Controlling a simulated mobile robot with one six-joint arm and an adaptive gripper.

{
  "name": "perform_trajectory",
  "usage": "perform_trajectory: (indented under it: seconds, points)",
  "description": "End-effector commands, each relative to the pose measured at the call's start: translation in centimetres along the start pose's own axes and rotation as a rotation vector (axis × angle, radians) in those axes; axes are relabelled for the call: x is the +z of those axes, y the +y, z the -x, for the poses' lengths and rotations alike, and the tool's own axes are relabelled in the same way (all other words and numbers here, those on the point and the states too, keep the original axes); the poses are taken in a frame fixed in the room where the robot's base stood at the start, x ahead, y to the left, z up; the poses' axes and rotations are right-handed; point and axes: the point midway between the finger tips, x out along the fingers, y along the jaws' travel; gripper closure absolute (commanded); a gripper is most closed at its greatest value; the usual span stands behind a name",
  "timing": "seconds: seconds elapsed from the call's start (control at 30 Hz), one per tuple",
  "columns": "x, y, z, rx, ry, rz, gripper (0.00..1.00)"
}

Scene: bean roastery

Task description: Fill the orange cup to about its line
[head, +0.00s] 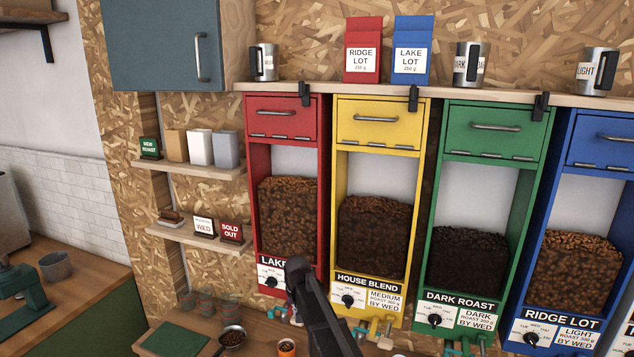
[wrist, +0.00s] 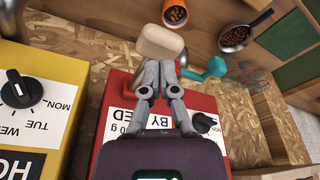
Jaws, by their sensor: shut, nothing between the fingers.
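The orange cup (head: 286,348) stands on the counter at the bottom edge of the head view, below the red dispenser (head: 252,200), and is partly cut off. In the wrist view the cup (wrist: 175,14) is at the top edge with brown beans inside; I cannot make out its line. My gripper (head: 296,319) is in front of the red dispenser's lower part. In the wrist view my gripper (wrist: 160,66) is shut and empty, its tips right at a cream tap handle (wrist: 160,42). I cannot tell whether they touch. A teal tap part (wrist: 206,72) shows beside it.
A scoop of beans (head: 232,338) lies left of the cup, with clear glasses (head: 205,302) behind it. Yellow (head: 337,200), green (head: 430,200) and blue (head: 530,200) dispensers stand to the right, with taps below. A green mat (head: 172,338) lies on the left.

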Motion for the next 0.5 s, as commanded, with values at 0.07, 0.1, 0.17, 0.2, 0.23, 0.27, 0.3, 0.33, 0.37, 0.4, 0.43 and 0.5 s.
perform_trajectory:
  seconds: [0.07, 0.1, 0.17, 0.2, 0.23, 0.27, 0.3, 0.33, 0.37, 0.4, 0.43, 0.5]
  points:
    - [-0.2, 0.0, 1.1, 0.000, 0.000, 0.000, 1.00]
    - [-0.3, 0.0, 1.4, 0.000, 0.000, 0.000, 1.00]
    - [-0.4, 0.0, 1.9, 0.000, 0.000, 0.000, 1.00]
    - [-0.5, 0.0, 2.3, 0.000, 0.000, 0.000, 1.00]
    - [-0.5, 0.0, 2.5, 0.000, 0.000, 0.000, 1.00]
    - [-0.5, 0.0, 2.7, 0.000, 0.000, 0.000, 1.00]
    - [-0.6, 0.0, 3.0, 0.000, 0.000, 0.000, 1.00]
    - [-0.6, 0.0, 3.1, 0.000, 0.000, 0.000, 1.00]
    - [-0.6, 0.0, 3.2, 0.000, 0.000, 0.000, 1.00]
    - [-0.7, 0.0, 3.3, 0.000, 0.000, 0.000, 1.00]
    - [-0.7, 0.0, 3.3, 0.000, 0.000, 0.000, 1.00]
    - [-0.7, 0.0, 3.3, 0.000, 0.000, 0.000, 1.00]
